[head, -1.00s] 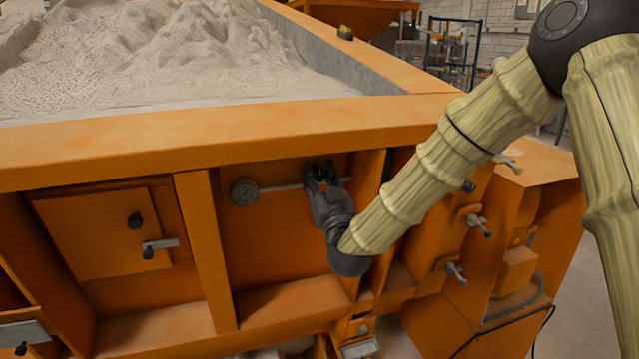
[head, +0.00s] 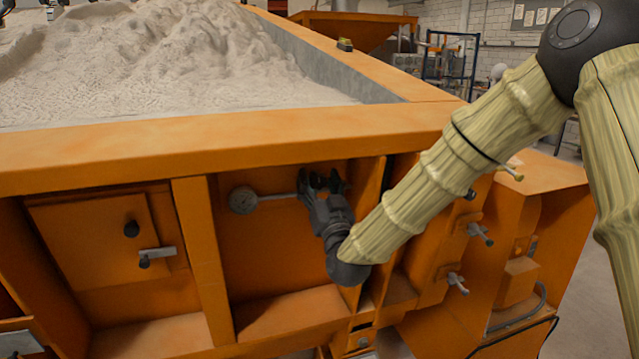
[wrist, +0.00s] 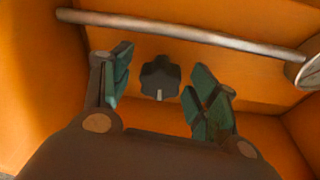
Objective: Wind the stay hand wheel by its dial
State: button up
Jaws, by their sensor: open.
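The hand wheel is a black lobed knob (wrist: 160,78) with a pale mark on its lower edge, in the wrist view. It sits on the orange back panel between my spread fingers, with a gap on both sides. A round grey dial (head: 243,200) is on the panel left of my gripper in the head view; its edge also shows at the right of the wrist view (wrist: 312,72). My gripper (head: 323,181) is open and empty, with its green-padded fingers (wrist: 165,72) pointing at the panel. In the head view my gripper hides the knob.
A metal rod (wrist: 190,34) runs from the dial across the recess, just beyond my fingertips. Orange frame posts (head: 205,255) and the sandbed's rim (head: 240,145) bound the recess. A door with a black knob (head: 132,229) is left; clamp handles (head: 480,233) are right.

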jog(key=v, duration=1.2)
jog(key=shift+w, duration=0.1)
jog(key=s+d+f+g+h+b, duration=0.1)
jog(key=s+d+f+g, duration=0.15)
jog(key=f, duration=0.95)
jog(key=s+d+f+g+h, duration=0.15)
jog(key=s+f+g, duration=0.25)
jog(key=f, duration=0.9)
jog(key=s+d+f+g+b, duration=0.1)
jog(key=s+d+f+g, duration=0.25)
jog(key=f, duration=0.85)
jog(key=s+d+f+g+h, duration=0.1)
jog(key=s+d+f+g, duration=0.3)
jog(key=s+f, duration=0.3)
jog(key=s+d+f+m+g+h+b, duration=0.1)
jog(key=s+d+f+g, duration=0.2)
jog(key=s+f, duration=0.5)
jog(key=s+d+f+g+h, duration=0.1)
jog(key=s+d+f+g, duration=0.3)
jog(key=s, duration=1.2)
notch_tip(320, 180, down, 3)
jog(key=shift+s+d+f+m+g+h+b, duration=0.2)
jog(key=shift+s+d+m+g+h+b, duration=0.15)
jog(key=shift+d, duration=0.25)
jog(key=shift+w, duration=0.15)
